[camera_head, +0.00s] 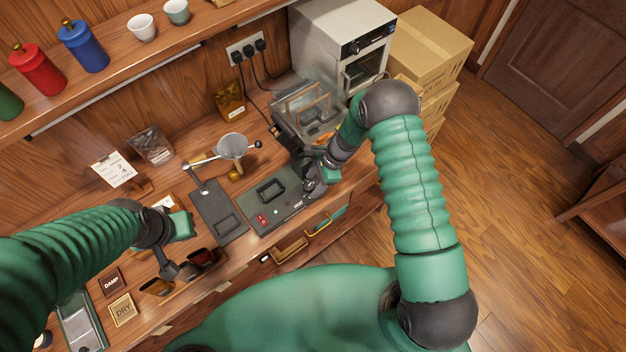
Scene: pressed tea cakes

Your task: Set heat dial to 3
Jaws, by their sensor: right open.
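A dark green heating unit (270,190) sits on the wooden bench, with a black handle on top. Its front panel carries a red switch (262,218), a small light-coloured spot and a "HEAT" label (298,206). My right gripper (312,190) is open at the panel's right end, close to the label. The heat dial is not clearly visible; the gripper appears to cover that area, and I cannot tell whether it touches the dial or what the setting is. My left gripper (172,268) hangs over the bench's left part, and its jaw state is unclear.
A dark scale-like plate (217,212) lies left of the unit. A clear-lidded machine (306,108) stands behind my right wrist, with a white oven (342,40) beyond. Dark cups (203,257) and "DAMP" and "DRY" (123,309) signs are near my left gripper.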

